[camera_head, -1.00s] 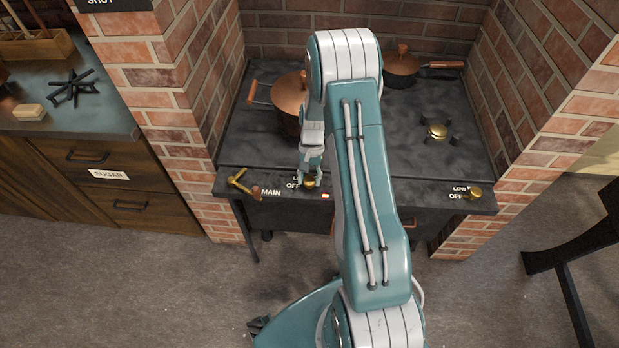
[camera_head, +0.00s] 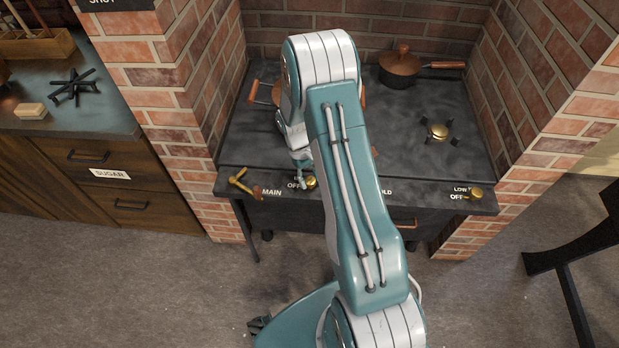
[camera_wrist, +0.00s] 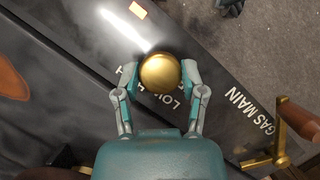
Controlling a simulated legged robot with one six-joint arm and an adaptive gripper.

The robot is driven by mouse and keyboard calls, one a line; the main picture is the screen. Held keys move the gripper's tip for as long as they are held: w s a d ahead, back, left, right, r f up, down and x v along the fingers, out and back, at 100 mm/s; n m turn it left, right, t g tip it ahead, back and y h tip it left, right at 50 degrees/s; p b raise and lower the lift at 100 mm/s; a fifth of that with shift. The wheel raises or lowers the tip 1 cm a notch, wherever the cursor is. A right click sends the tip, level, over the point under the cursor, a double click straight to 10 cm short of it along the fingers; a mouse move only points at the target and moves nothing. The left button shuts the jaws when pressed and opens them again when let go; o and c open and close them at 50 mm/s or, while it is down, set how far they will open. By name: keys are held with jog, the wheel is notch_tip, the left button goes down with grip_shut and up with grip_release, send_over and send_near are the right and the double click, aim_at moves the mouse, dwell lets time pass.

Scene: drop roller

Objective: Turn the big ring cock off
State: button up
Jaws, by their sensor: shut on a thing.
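The round brass ring cock knob (camera_head: 311,182) is on the front rail of the black stove, beside lettering that includes OFF. In the wrist view the knob (camera_wrist: 160,73) sits between my two fingertips, with lettering partly covered around it. My gripper (camera_wrist: 160,78) is shut on the knob, one finger on each side. In the head view my gripper (camera_head: 303,172) comes down at the knob, partly hidden by my wrist. Where the knob points cannot be told.
The brass gas main lever (camera_head: 241,180) is left of the knob, its wooden handle near MAIN. Another brass knob (camera_head: 475,194) is at the rail's right end. A copper pot (camera_head: 265,93) is mostly behind my arm; a lidded pan (camera_head: 400,68) stands at the back. Brick walls flank the stove.

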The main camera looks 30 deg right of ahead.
jog(key=shift+w+n, duration=0.15)
jog(key=shift+n, duration=0.25)
jog(key=o, duration=1.2)
jog(key=shift+c, duration=0.2)
jog(key=v, duration=1.2)
jog(key=shift+a, duration=0.25)
